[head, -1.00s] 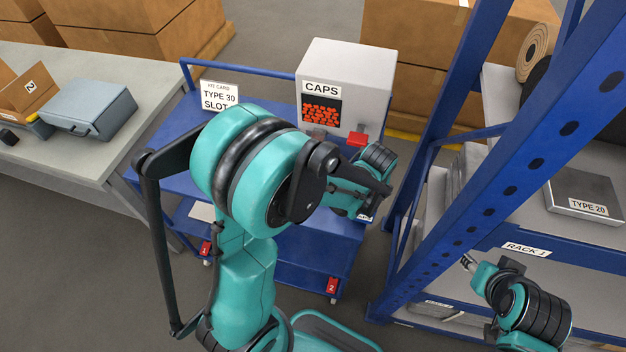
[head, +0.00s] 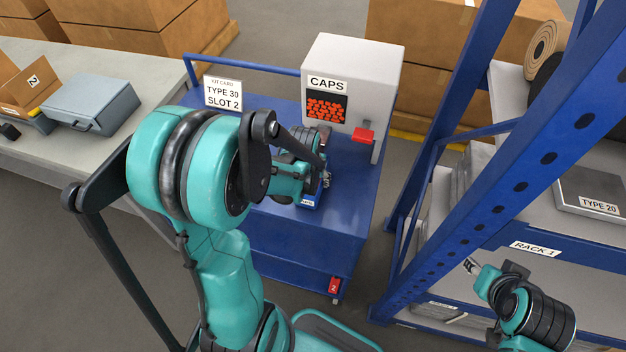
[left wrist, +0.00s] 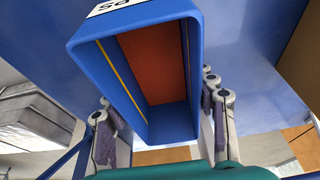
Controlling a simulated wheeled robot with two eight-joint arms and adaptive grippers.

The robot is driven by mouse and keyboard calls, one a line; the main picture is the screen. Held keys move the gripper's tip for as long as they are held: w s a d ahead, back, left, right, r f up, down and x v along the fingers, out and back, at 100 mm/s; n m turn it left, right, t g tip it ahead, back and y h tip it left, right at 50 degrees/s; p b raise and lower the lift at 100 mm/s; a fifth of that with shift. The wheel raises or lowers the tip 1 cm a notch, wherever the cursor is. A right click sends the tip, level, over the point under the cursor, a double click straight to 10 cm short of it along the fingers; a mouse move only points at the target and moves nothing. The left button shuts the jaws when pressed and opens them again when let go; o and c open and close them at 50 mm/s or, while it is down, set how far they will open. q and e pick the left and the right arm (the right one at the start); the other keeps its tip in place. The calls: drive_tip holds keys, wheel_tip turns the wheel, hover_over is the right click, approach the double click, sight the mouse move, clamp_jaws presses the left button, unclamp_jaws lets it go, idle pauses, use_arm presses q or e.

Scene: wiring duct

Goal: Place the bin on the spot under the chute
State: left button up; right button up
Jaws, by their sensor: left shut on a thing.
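The bin (head: 311,201) is a small blue open box with a white label, partly hidden by my left gripper (head: 318,182) in the head view. In the left wrist view the bin (left wrist: 93,75) sits between the fingers, its open mouth facing the camera. A yellow line and a red-orange surface show inside. My left gripper is shut on the bin over the blue cart top, in front of the caps dispenser (head: 382,75). The spot and the chute are hidden behind my arm. My right gripper (head: 471,267) is by the rack, too small to read.
The dispenser has a red lever (head: 364,135) on its right side. A kit card (head: 222,94) reading TYPE 30 SLOT 2 stands on the cart (head: 350,215). A blue rack post (head: 490,170) rises close on the right. A bench (head: 150,75) stands left.

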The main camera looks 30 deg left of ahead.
use_arm(q)
drive_tip(key=shift+w+d+f, duration=0.1)
drive_tip(key=shift+f, duration=0.15)
drive_tip(key=shift+f, duration=0.2)
drive_tip(key=o, duration=1.2)
drive_tip(key=shift+o, duration=0.2)
drive_tip(key=shift+r, duration=0.1)
